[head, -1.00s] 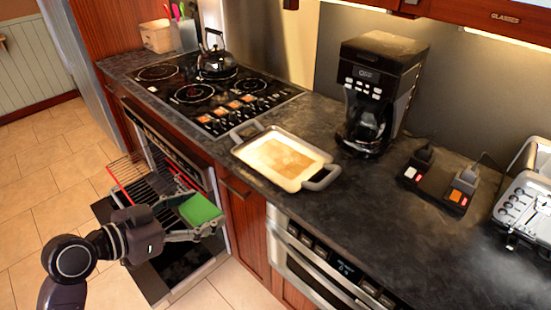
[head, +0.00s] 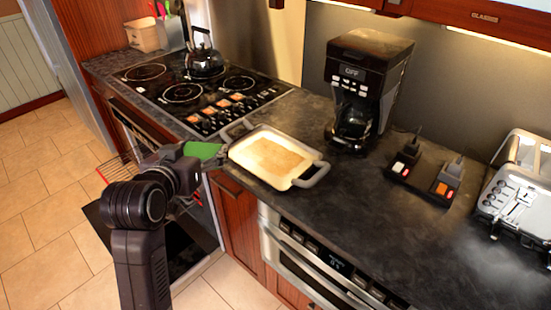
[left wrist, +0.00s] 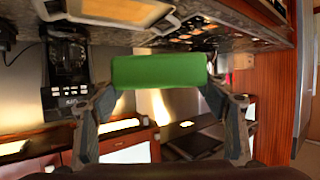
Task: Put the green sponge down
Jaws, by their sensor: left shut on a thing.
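The green sponge (head: 203,150) is a flat block at the end of my left arm, in the air at the counter's front edge, left of the tray. In the left wrist view the sponge (left wrist: 158,71) sits between the two fingers. My left gripper (left wrist: 158,88) is shut on it, with one finger at each end. In the head view my own wrist hides most of the fingers. I cannot tell whether the sponge touches the counter edge. My right gripper is not in view.
A tray (head: 315,173) with grey handles lies on the dark counter (head: 300,218). The stove (head: 210,95) with a kettle (head: 205,60) is behind. A coffee maker (head: 365,85) and toaster (head: 520,190) stand right. The open oven, below, is partly hidden by my arm.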

